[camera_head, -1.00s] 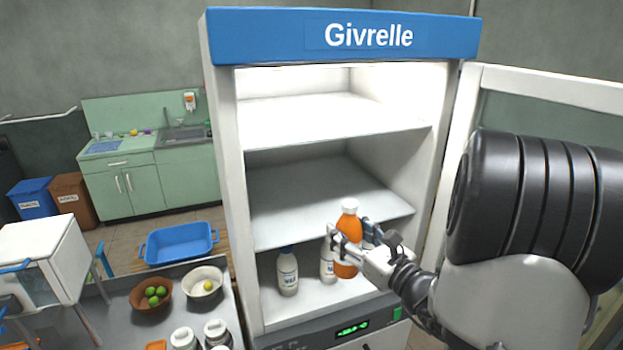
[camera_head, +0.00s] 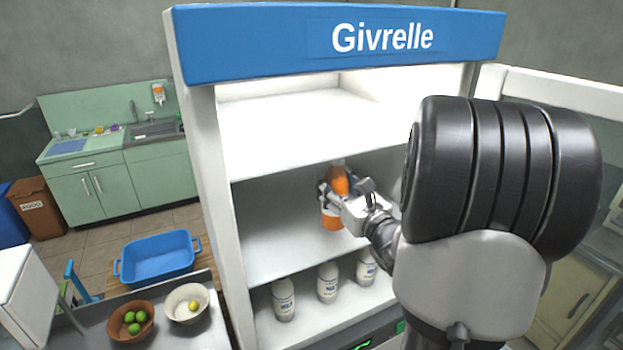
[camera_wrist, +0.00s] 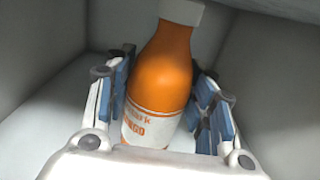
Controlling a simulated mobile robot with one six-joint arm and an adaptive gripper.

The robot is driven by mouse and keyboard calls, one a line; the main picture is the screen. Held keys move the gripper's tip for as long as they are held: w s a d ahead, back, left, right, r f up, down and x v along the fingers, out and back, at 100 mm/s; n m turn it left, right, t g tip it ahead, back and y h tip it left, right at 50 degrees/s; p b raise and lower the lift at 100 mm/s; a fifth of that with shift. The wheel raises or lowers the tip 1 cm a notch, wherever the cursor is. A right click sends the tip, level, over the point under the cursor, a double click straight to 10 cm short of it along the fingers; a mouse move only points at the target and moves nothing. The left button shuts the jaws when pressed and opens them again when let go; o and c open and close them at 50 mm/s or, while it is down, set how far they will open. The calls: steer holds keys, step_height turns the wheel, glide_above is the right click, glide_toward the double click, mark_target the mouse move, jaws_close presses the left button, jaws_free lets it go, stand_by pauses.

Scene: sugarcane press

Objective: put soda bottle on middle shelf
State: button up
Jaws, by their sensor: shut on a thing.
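The soda bottle (camera_head: 331,217) is orange with a white label. It is at the middle shelf (camera_head: 275,239) of the white fridge, inside the opening. My gripper (camera_head: 340,196) is around its body. In the wrist view the bottle (camera_wrist: 160,75) stands between the blue-padded fingers of my gripper (camera_wrist: 162,108), slightly tilted in the picture, with its pale cap at the top edge. I cannot tell whether its base touches the shelf. My arm hides the right part of the shelf.
White milk bottles (camera_head: 284,299) stand on the bottom shelf. The top shelf (camera_head: 290,130) is empty where visible. The middle shelf's left part is clear. The glass door (camera_head: 555,88) is open at right. A blue tub (camera_head: 158,259) and bowls (camera_head: 187,303) are at lower left.

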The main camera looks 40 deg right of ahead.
steer(key=w+d+f+p, duration=0.1)
steer(key=w+d+f, duration=0.1)
steer(key=w, duration=0.9)
steer(key=shift+d+f, duration=0.35)
steer(key=shift+f, duration=0.35)
steer(key=shift+w+f, duration=0.1)
steer(key=shift+f, duration=0.05)
steer(key=o, duration=1.4)
steer(key=shift+f, duration=0.1)
